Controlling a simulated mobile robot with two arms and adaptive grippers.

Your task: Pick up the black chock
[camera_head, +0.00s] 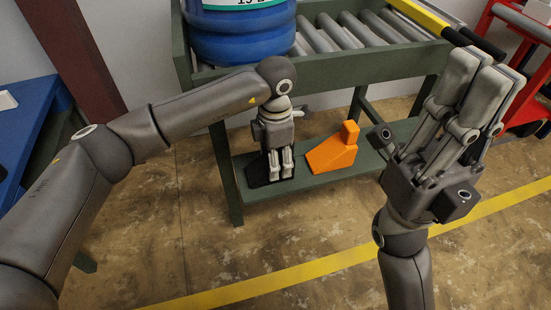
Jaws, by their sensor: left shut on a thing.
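The black chock (257,173) stands on the lower shelf of the green conveyor frame, at the shelf's left end. My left gripper (281,171) reaches down over it from above and is shut on it. The fingers and gripper body hide part of the chock, and I cannot tell whether it is clear of the shelf. My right gripper (481,68) is raised at the right, fingers pointing up and away, far from the chock. Its fingers look close together, but the angle does not show whether they are shut.
An orange chock (331,156) sits on the shelf (375,163), just right of my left gripper. A blue jug (240,37) stands on the roller conveyor (345,65) above. A red cart (527,70) is at the right, a blue table (37,125) at the left. The front floor is clear.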

